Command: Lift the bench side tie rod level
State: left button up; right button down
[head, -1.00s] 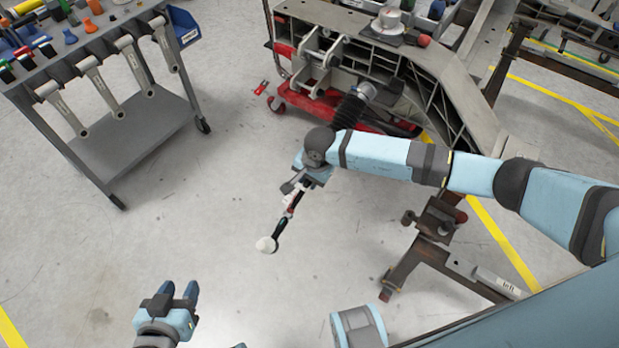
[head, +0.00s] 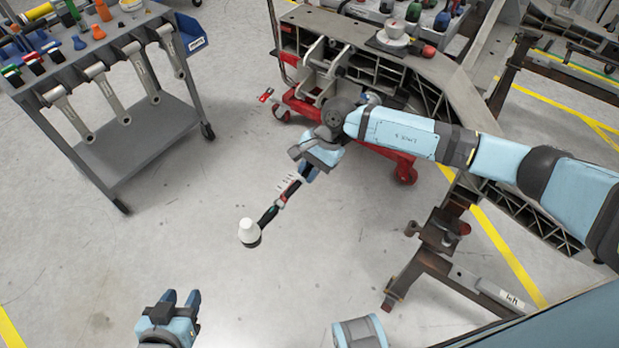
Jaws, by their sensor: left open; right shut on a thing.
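The tie rod (head: 268,216) is a thin dark rod with a red and white section and a white cap at its lower left end. It hangs over open floor, slanting down and left in the picture from my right gripper (head: 311,170). My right gripper is shut on the rod near its upper right end and hides that end. My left gripper (head: 182,299) is open and empty at the bottom left, well apart from the rod.
A grey cart (head: 130,150) with hanging metal links and coloured tools stands at upper left. The ribbed chassis fixture (head: 455,100) and a red jack (head: 405,168) are behind my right arm. A rusty steel stand (head: 440,265) is at lower right. Floor between is clear.

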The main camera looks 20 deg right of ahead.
jog(key=shift+w+r, duration=0.15)
jog(key=shift+r, duration=0.2)
jog(key=c, duration=1.1)
grip_release()
jog(key=shift+f, duration=0.1)
jog(key=v, duration=1.4)
jog(key=shift+p, duration=0.4)
